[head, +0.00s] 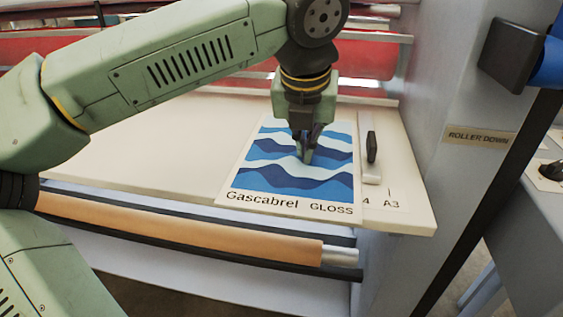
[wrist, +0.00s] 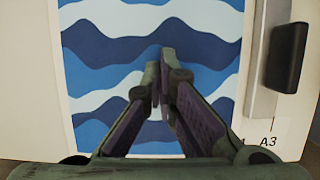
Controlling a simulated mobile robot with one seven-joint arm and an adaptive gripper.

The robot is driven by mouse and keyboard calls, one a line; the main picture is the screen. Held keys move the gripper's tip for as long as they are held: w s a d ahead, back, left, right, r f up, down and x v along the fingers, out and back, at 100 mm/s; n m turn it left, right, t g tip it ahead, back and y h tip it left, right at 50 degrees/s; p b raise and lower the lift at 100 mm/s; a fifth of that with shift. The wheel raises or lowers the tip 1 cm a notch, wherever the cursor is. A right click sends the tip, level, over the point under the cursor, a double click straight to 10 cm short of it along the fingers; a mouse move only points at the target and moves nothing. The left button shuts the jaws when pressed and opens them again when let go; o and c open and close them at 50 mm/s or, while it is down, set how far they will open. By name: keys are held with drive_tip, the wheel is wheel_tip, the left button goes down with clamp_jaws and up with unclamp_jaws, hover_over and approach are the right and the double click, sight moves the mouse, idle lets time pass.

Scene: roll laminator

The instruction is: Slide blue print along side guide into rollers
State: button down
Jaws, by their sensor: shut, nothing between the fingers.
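The blue print (head: 275,177), a white sheet with blue waves and the words "Gascabrel GLOSS", lies flat on the cream feed table (head: 150,150). In the wrist view the print (wrist: 100,50) fills the middle. The side guide (head: 369,150) is a pale strip with a black knob, just right of the print. The print's right edge lies close to it; I cannot tell if they touch. My gripper (head: 305,158) points down at the middle of the print, fingers together and empty. In the wrist view the fingertips (wrist: 164,62) are over the waves; contact is unclear. The red rollers (head: 120,50) are behind the table, partly hidden by my arm.
The laminator's grey side housing (head: 440,100), labelled "ROLLER DOWN", stands right of the table. A black handle (head: 510,57) juts from it. A brown roll (head: 180,232) runs below the table's front edge. The table left of the print is clear.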

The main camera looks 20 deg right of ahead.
drive_tip(key=shift+w+d, duration=0.6)
drive_tip(key=shift+w, duration=0.2)
drive_tip(key=shift+w+d, duration=0.6)
drive_tip(key=shift+w, duration=0.2)
drive_tip(key=shift+w, duration=0.1)
drive_tip(key=shift+w+d+p, duration=0.55)
drive_tip(key=shift+w+d, duration=0.65)
drive_tip(key=shift+w, duration=0.3)
drive_tip(key=shift+w+d, duration=0.3)
drive_tip(key=shift+w, duration=0.1)
drive_tip(key=shift+w+d+p, duration=0.6)
drive_tip(key=shift+w+d, duration=0.3)
drive_tip(key=shift+w, duration=0.3)
drive_tip(key=shift+w, duration=0.1)
drive_tip(key=shift+w+d+p, duration=0.85)
drive_tip(key=shift+w+d, duration=0.35)
drive_tip(key=shift+w, duration=0.3)
